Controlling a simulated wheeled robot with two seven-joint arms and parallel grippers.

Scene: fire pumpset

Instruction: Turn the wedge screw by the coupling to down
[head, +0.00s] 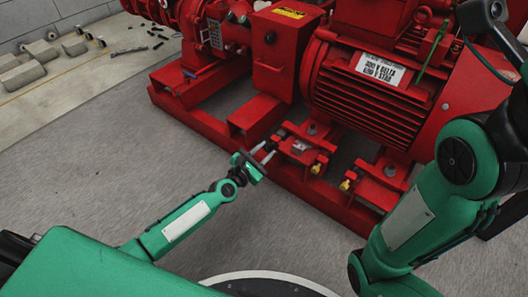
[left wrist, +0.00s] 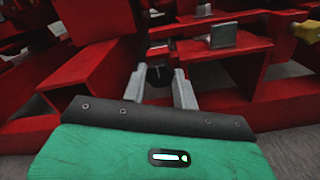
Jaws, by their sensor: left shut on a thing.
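My left gripper (head: 268,153) is at the front edge of the red pump base, at the left end of the motor's mounting blocks. In the left wrist view its two grey fingers (left wrist: 160,88) stand apart with a small dark piece, the wedge screw (left wrist: 158,73), between their tips. The gripper is shut on this screw. The fingers hide part of the screw, and its turn direction cannot be read. The red coupling guard (head: 275,62) stands just behind. My right gripper is out of view; only its green arm shows at the right.
Two brass-coloured screws (head: 316,168) (head: 345,185) sit further right along the base. The red motor (head: 365,90) rises behind them. The red base frame (head: 200,108) has open gaps at the left. Grey floor (head: 110,150) in front is clear; concrete blocks (head: 30,70) lie far left.

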